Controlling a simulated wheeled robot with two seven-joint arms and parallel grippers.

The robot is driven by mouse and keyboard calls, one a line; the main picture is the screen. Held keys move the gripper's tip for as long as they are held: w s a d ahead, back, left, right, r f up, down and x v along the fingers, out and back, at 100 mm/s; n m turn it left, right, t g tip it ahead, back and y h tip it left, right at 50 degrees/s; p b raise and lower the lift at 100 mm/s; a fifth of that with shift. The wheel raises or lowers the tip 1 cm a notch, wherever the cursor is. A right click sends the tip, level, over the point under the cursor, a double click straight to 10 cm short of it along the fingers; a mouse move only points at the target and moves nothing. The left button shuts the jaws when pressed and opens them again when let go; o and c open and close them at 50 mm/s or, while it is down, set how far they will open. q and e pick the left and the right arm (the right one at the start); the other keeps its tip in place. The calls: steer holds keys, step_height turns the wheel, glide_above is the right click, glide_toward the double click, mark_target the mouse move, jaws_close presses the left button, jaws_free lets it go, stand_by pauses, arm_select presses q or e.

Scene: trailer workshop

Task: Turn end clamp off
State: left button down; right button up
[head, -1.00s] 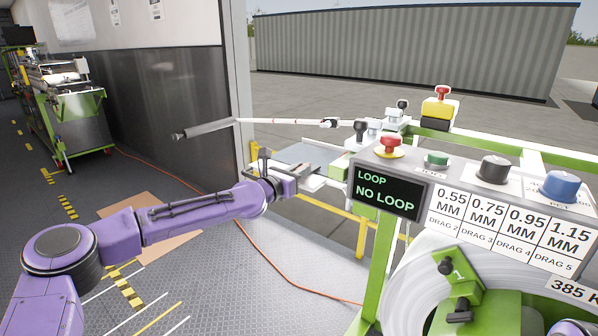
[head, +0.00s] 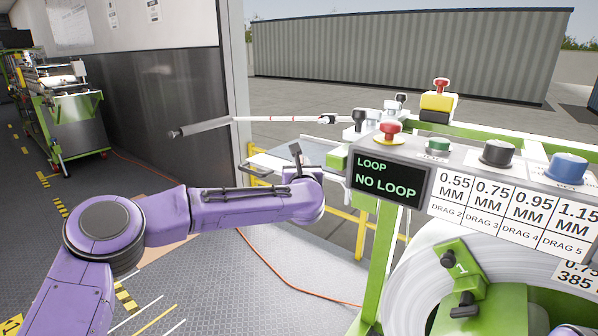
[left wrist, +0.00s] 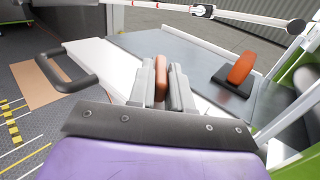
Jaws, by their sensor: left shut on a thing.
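In the left wrist view my left gripper (left wrist: 161,82) has its two grey fingers closed around an orange-brown handle (left wrist: 162,70), which looks like a clamp lever. The handle stands at a white strip (left wrist: 100,62) along the grey metal table (left wrist: 185,62). A second orange handle (left wrist: 241,68) on a black base stands on the table to the right, apart from the fingers. My right gripper is not in view.
A display reading NO LOOP (head: 388,184) stands right beside my left wrist. A red button (head: 391,130) and several knobs sit on the panel. A black loop handle (left wrist: 66,68) is left of the gripper. A striped rod (head: 280,119) spans above the table.

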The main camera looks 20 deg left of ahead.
arm_select(q)
steer(key=shift+d+n+g+y, duration=0.1)
steer(key=shift+n+g+y, duration=0.2)
steer(key=shift+n+y, duration=0.35)
steer(key=shift+y+b, duration=0.3)
steer(key=shift+y, duration=0.05)
steer(key=shift+r, duration=0.1)
steer(key=c, duration=1.1)
jaws_free()
steer(key=shift+w, duration=0.1)
steer(key=shift+c, duration=0.2)
steer(key=b+v, duration=0.2)
steer(key=v, duration=0.8)
steer(key=shift+s, duration=0.25)
steer(key=shift+d, duration=0.1)
